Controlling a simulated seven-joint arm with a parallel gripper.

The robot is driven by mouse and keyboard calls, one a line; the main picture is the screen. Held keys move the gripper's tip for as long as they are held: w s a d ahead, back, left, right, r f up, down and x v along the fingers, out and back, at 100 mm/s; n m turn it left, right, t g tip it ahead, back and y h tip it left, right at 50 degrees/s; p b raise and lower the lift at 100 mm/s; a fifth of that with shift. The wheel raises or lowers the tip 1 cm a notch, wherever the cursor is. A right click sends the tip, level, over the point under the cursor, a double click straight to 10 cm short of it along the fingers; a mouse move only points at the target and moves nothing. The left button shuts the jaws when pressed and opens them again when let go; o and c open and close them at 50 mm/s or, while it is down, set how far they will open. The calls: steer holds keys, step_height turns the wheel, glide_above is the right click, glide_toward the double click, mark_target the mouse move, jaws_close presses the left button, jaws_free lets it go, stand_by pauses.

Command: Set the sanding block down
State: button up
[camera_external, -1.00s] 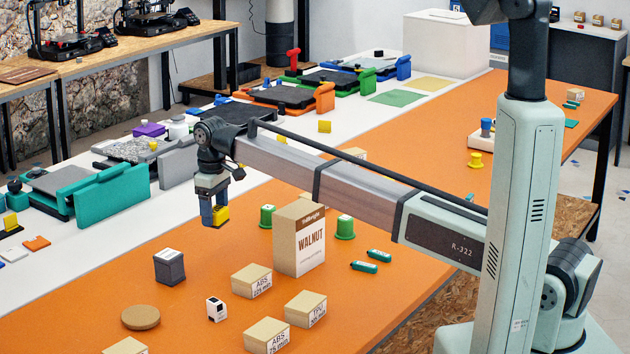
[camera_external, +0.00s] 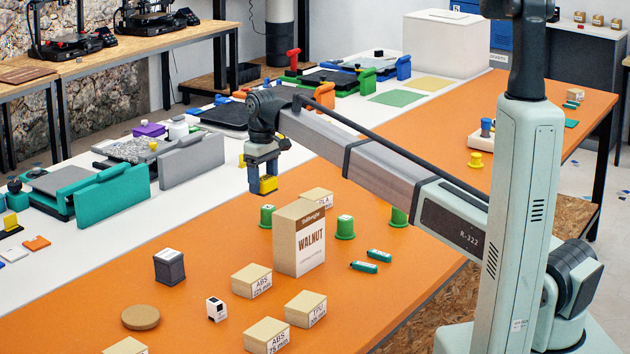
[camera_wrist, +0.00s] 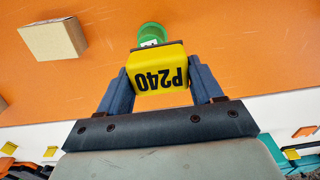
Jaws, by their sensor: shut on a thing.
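The sanding block (camera_wrist: 160,68) is yellow with "P240" printed in black. My gripper (camera_external: 263,187) is shut on it, with one blue finger on each side in the wrist view. In the external view the yellow block (camera_external: 269,184) hangs in the air over the left part of the orange table (camera_external: 215,235), near its border with the white strip. A green cylinder (camera_wrist: 152,33) shows just beyond the block in the wrist view, partly hidden by it.
The tall WALNUT box (camera_external: 300,240) stands close by, with green spools (camera_external: 345,228) beside it. Several small cartons (camera_external: 252,281) lie nearer the front. A grey block (camera_external: 169,267) and a round tan disc (camera_external: 141,318) sit to the left. Bare orange surface lies between.

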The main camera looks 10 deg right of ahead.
steer(key=w+d+m, duration=0.1)
steer(key=w+d, duration=0.6)
steer(key=d, duration=0.8)
steer(key=w+d+m, duration=0.2)
steer(key=w+d, duration=0.5)
steer(key=d, duration=0.7)
steer(key=w+d+m, duration=0.1)
steer(key=w+d, duration=0.5)
steer(key=d, duration=0.9)
steer(key=shift+w+f+n, duration=0.25)
steer(key=shift+f+n, duration=0.4)
steer(key=shift+f, duration=0.95)
steer(key=shift+w+f+n, duration=0.25)
steer(key=shift+f+n, duration=0.45)
steer(key=shift+f, duration=0.95)
steer(key=shift+w+f+n, duration=0.25)
steer(key=shift+f+n, duration=0.4)
steer(key=shift+f, duration=0.95)
steer(key=shift+f, duration=0.1)
steer(key=o, duration=1)
steer(key=shift+o, duration=0.2)
